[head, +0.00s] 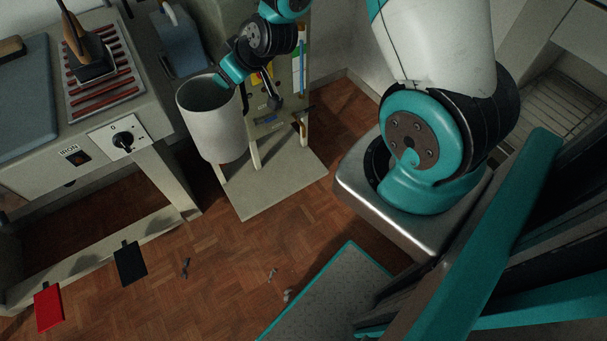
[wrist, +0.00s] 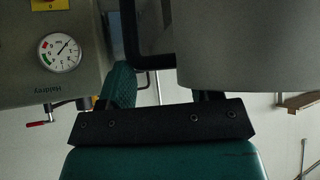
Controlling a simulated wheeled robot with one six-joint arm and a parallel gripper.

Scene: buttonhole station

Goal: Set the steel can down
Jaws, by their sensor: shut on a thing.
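The steel can (head: 212,126) is a pale grey, open-topped cylinder in the head view, upright or nearly so. My gripper (head: 231,73) is at its upper right rim. In the wrist view the can (wrist: 245,45) fills the upper right as a smooth grey wall, with a black bent bar, apparently its handle, beside it. My gripper (wrist: 165,88) is shut there, its teal fingers at the lower end of that bar. The exact contact is hidden behind the black gripper body. The can shows in front of a beige stand (head: 280,190); whether its underside touches anything is unclear.
The ironing table (head: 100,140) stands at left, with an iron (head: 87,55) on a rack. A blue-grey box (head: 180,40) is behind the can. A pressure gauge (wrist: 60,51) shows in the wrist view. Red (head: 48,307) and black (head: 130,264) tags show low at left.

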